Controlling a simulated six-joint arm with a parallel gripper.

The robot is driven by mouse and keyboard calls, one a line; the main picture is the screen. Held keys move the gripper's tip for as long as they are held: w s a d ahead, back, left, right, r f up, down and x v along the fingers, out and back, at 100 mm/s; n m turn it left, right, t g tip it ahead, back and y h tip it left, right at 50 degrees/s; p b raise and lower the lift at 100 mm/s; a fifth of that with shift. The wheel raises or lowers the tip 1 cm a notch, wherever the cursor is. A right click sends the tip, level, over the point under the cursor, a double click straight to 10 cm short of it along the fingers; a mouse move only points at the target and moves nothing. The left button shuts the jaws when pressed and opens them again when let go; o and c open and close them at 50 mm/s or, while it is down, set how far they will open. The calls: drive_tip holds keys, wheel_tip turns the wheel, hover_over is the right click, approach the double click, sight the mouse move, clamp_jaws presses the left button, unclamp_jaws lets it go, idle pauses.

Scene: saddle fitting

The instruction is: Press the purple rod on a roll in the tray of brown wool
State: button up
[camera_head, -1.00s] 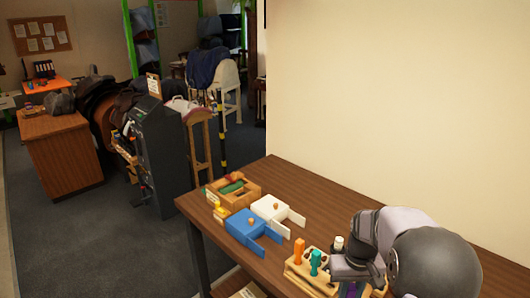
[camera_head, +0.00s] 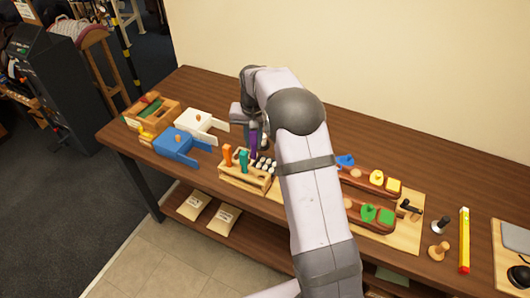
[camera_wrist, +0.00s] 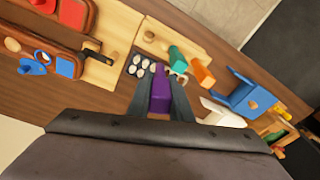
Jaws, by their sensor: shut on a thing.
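My gripper (camera_wrist: 163,98) is shut on a purple rod (camera_wrist: 160,92), which points out between the dark fingers. In the head view the purple rod (camera_head: 253,141) hangs roughly upright behind the wooden tool rack (camera_head: 236,178); I cannot tell its exact height. The rack holds an orange handle (camera_head: 227,155) and a teal handle (camera_head: 244,160). An open wooden tray (camera_head: 168,104) at the far left end of the table holds a green roll (camera_head: 150,108) and something red. I cannot make out brown wool in it; no tray is clearly identifiable as the brown wool one.
A blue box (camera_head: 174,143) and a white box (camera_head: 195,122) stand between the rack and the far-left tray. Brown boards with coloured pieces (camera_head: 372,212) lie right of my arm. A yellow level (camera_head: 464,240) lies further right. Bare tabletop shows along the wall.

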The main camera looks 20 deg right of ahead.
drive_tip(key=w+a+f+n, duration=0.1)
drive_tip(key=w+n, duration=0.1)
drive_tip(key=w, duration=0.3)
drive_tip(key=w+a+f+n+t+y+b, duration=0.1)
drive_tip(key=w+a+f+n, duration=0.1)
drive_tip(key=w+n, duration=0.1)
drive_tip(key=shift+w+f+t, duration=0.25)
drive_tip(key=shift+w+t, duration=0.05)
drive_tip(key=shift+w, duration=0.55)
drive_tip(key=shift+a, duration=0.1)
drive_tip(key=shift+f+b, duration=1.9)
drive_tip(key=shift+f, duration=0.55)
drive_tip(key=shift+s+f+b, duration=0.15)
drive_tip(key=shift+f+b, duration=0.35)
drive_tip(key=shift+f, duration=0.6)
drive_tip(key=shift+r, duration=0.2)
wheel_tip(320, 180, up, 7)
drive_tip(key=p, duration=0.5)
idle(0.6)
